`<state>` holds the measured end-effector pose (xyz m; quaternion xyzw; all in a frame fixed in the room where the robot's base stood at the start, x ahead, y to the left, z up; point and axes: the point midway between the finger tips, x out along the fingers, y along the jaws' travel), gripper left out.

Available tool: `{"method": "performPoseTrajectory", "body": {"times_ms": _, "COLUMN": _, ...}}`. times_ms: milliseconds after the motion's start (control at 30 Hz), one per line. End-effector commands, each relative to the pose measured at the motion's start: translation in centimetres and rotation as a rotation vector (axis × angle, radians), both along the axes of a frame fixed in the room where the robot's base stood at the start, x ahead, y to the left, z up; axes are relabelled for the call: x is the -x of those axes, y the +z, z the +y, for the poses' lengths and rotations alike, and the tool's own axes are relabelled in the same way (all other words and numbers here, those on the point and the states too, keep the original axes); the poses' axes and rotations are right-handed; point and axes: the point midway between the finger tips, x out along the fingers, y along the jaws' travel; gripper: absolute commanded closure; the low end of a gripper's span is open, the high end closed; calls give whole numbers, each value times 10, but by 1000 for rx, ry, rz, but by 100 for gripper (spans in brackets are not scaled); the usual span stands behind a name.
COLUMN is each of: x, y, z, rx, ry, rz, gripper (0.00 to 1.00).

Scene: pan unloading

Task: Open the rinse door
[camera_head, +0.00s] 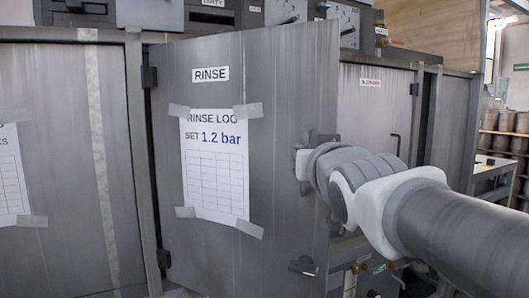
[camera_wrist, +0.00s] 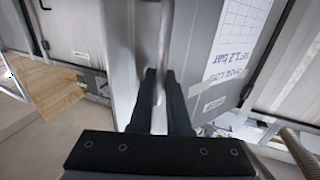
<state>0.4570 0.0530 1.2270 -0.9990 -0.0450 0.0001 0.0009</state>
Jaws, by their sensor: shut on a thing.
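The rinse door (camera_head: 280,90) is a grey metal panel with a "RINSE" label (camera_head: 210,74) and a taped "RINSE LOG" sheet (camera_head: 215,165). Its hinges are on the left, and its free right edge stands out from the cabinet front, so it is partly open. The opening behind it is hidden by the door. My gripper (camera_wrist: 161,80) is at the door's right edge, with its fingers closed around the upright bar handle (camera_wrist: 166,35). In the head view my wrist hides the fingers and most of the handle.
Another closed grey door (camera_head: 60,150) is at the left, and a labelled door (camera_head: 372,110) is at the right. Control boxes (camera_head: 210,18) stand on top. A dark latch (camera_head: 303,266) shows low near the door's edge. Shelves with stacked containers (camera_head: 505,135) are at the far right.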

Motion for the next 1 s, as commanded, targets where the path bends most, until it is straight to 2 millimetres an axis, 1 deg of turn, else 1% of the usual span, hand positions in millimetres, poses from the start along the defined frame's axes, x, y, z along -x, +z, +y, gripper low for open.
{"method": "performPoseTrajectory", "body": {"times_ms": 33, "x": 2, "y": 1, "z": 6, "rx": 2, "ry": 10, "rz": -4, "gripper": 100}}
{"method": "performPoseTrajectory", "body": {"times_ms": 200, "x": 4, "y": 1, "z": 11, "rx": 3, "ry": 17, "rz": -3, "gripper": 100}}
{"method": "performPoseTrajectory", "body": {"times_ms": 667, "x": 5, "y": 2, "z": 13, "rx": 3, "ry": 20, "rz": -4, "gripper": 100}}
{"method": "performPoseTrajectory", "body": {"times_ms": 700, "x": 5, "y": 2, "z": 13, "rx": 3, "ry": 20, "rz": -4, "gripper": 78}}
{"method": "performPoseTrajectory", "body": {"times_ms": 767, "x": 5, "y": 2, "z": 12, "rx": 3, "ry": 19, "rz": -4, "gripper": 67}}
{"method": "performPoseTrajectory", "body": {"times_ms": 800, "x": 5, "y": 2, "z": 12, "rx": 2, "ry": 19, "rz": -3, "gripper": 60}}
{"method": "performPoseTrajectory", "body": {"times_ms": 833, "x": 5, "y": 1, "z": 12, "rx": 2, "ry": 18, "rz": -3, "gripper": 55}}
{"method": "performPoseTrajectory", "body": {"times_ms": 1000, "x": 5, "y": 1, "z": 10, "rx": 2, "ry": 15, "rz": -2, "gripper": 55}}
